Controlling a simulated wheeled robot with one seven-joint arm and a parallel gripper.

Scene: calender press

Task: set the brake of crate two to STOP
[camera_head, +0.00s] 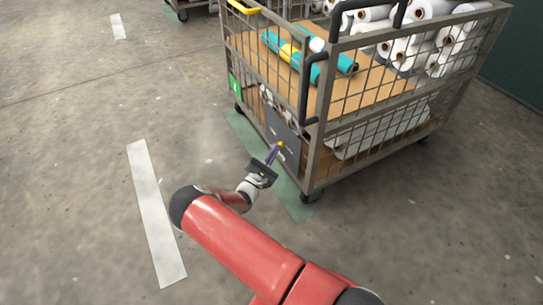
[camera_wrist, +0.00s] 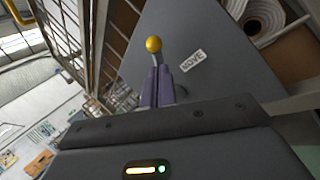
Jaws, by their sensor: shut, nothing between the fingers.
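The brake lever's yellow ball knob (camera_head: 281,144) sits in front of a grey panel (camera_head: 283,131) low on the near side of the wire crate (camera_head: 341,45). In the wrist view the knob (camera_wrist: 154,44) stands just beyond my fingertips, left of a white MOVE label (camera_wrist: 193,60) on the grey panel (camera_wrist: 212,40). No STOP label shows; the lever's stem is mostly hidden by my fingers. My gripper (camera_wrist: 157,75) is shut and empty, pointing at the knob; I cannot tell whether it touches. The gripper (camera_head: 273,154) also shows in the head view.
The crate carries white rolls (camera_head: 405,48) and teal rolls (camera_head: 293,50) on a brown board. A green sign (camera_head: 235,86) hangs at its left corner; its number is too small to read. A black handle (camera_head: 308,82) rises above the panel. Open concrete floor (camera_head: 85,150) lies left.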

